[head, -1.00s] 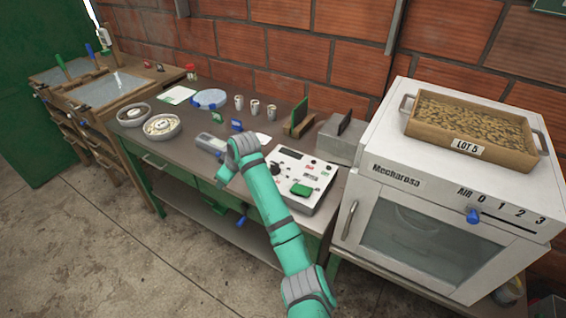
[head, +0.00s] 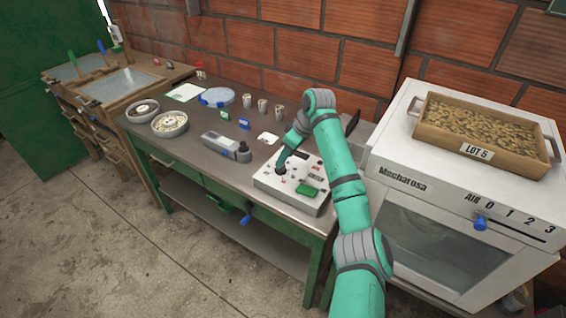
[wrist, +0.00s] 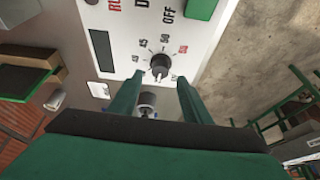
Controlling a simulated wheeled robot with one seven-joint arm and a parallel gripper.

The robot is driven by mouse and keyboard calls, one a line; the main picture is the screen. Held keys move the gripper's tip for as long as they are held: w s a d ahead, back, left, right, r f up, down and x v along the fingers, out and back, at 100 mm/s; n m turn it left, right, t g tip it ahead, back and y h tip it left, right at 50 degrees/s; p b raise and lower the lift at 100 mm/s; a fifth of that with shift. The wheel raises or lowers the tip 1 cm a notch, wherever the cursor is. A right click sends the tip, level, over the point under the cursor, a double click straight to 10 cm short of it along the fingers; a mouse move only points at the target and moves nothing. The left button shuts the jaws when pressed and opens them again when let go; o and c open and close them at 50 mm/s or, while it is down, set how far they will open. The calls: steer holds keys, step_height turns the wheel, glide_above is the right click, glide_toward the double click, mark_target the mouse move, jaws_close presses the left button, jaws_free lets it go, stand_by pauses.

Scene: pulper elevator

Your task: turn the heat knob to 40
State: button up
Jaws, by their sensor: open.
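The heat knob (wrist: 160,63) is a small dark round knob on the white control panel (wrist: 212,40), with printed numbers including 40, 45 and 50 around it. The 40 mark (wrist: 135,57) is to the knob's left in the wrist view. I cannot clearly tell which number the knob points to. My gripper (wrist: 160,79) is open, its two green fingers spread on either side just below the knob in that view; contact is not clear. In the head view my gripper (head: 281,168) reaches down over the control box (head: 317,207) and hides the knob.
A green button (head: 307,190) is on the box's near side. A grey handheld device (head: 222,143) lies left of the box. Small cups (head: 262,106) stand behind. The white oven (head: 425,185), with a wooden tray (head: 480,150) on top, stands at right.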

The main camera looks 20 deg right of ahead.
steer(key=shift+x, duration=2.05)
steer(key=c, duration=1)
steer(key=shift+c, duration=0.2)
